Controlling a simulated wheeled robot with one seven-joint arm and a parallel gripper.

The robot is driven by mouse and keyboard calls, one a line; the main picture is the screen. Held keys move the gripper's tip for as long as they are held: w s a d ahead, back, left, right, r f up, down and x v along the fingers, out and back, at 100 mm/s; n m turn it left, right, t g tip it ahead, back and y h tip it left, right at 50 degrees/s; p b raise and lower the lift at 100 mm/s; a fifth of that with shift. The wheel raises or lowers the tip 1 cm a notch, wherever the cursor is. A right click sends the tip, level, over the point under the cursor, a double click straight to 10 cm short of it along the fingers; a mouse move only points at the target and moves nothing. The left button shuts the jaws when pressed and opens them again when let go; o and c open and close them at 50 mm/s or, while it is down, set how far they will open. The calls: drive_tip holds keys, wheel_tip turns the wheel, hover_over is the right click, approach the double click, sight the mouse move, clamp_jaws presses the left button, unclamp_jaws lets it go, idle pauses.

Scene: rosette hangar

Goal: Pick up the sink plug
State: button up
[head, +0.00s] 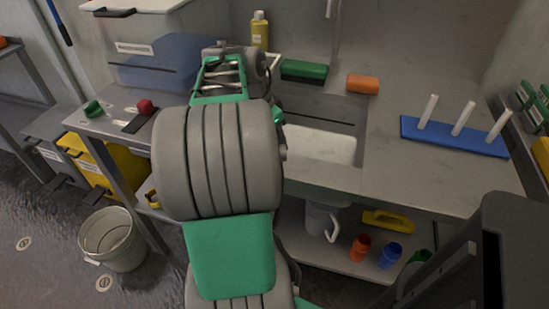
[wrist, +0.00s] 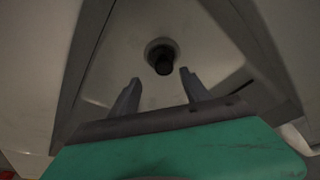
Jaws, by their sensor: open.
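The sink plug (wrist: 163,62) shows in the wrist view as a small dark upright piece at a round grey ring in the pale sink floor. My gripper (wrist: 160,76) points down into the sink with its two fingers spread apart. Nothing is between the fingers; the plug appears just beyond the fingertips, near the middle of the gap. In the head view the sink basin (head: 328,147) is partly covered by my arm, and both the plug and my fingertips are hidden there.
A green sponge (head: 304,71) and an orange sponge (head: 362,84) lie behind the sink. A yellow bottle (head: 260,31) stands at the back. A blue rack with white pegs (head: 455,137) is on the right counter. A red-knobbed item (head: 145,106) lies left of my arm.

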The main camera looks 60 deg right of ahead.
drive_tip(key=x, duration=0.4)
drive_tip(key=w+b+x, duration=0.1)
drive_tip(key=x, duration=0.1)
drive_tip(key=shift+s+d+f, duration=0.1)
drive_tip(key=shift+d+f, duration=0.05)
drive_tip(key=shift+f, duration=0.05)
drive_tip(key=shift+c, duration=0.4)
clamp_jaws()
